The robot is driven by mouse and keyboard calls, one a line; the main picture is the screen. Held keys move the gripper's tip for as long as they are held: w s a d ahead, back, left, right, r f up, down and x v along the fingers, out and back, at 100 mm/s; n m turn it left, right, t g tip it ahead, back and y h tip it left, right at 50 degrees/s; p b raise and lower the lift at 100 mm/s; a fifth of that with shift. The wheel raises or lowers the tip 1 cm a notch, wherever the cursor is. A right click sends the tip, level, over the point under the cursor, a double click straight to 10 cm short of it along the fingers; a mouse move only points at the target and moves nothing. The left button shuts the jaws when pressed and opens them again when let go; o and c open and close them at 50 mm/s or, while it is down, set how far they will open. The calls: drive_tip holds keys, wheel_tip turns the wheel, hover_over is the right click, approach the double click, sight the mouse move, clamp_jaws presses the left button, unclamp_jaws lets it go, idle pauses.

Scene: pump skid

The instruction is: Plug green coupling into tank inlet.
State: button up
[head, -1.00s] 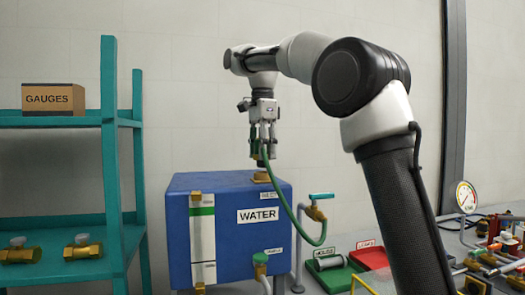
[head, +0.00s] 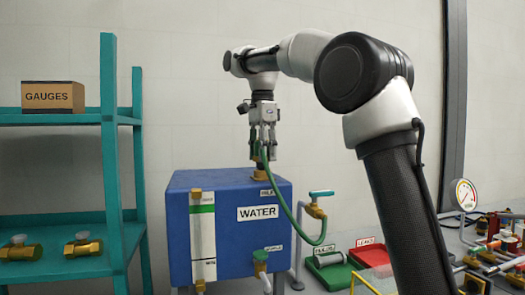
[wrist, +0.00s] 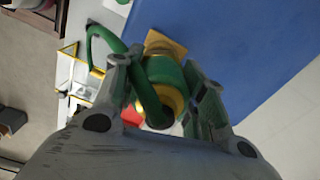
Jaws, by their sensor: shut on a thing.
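The green coupling (wrist: 163,72) with brass ends is between the fingers of my gripper (wrist: 165,92). My gripper (head: 264,156) is shut on it, pointing down above the blue water tank (head: 225,255). A green hose (head: 287,203) runs from the coupling, hanging in a loop at the tank's right. The brass tank inlet (head: 259,174) is on the tank top, directly under the gripper. Its square brass plate (wrist: 164,43) shows beyond the coupling in the wrist view. The fingers partly hide the coupling; I cannot tell whether it touches or is seated in the inlet.
A teal-handled brass valve (head: 316,208) stands right of the tank, close to the hose. A green-handled tap (head: 260,262) is on the tank front. Green (head: 335,277) and red (head: 374,259) trays lie right. A teal shelf (head: 108,170) stands left. The space above the tank is otherwise clear.

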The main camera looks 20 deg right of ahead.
drive_tip(key=shift+f, duration=1.1)
drive_tip(key=o, duration=1.2)
wheel_tip(320, 180, up, 8)
drive_tip(key=shift+f, duration=0.25)
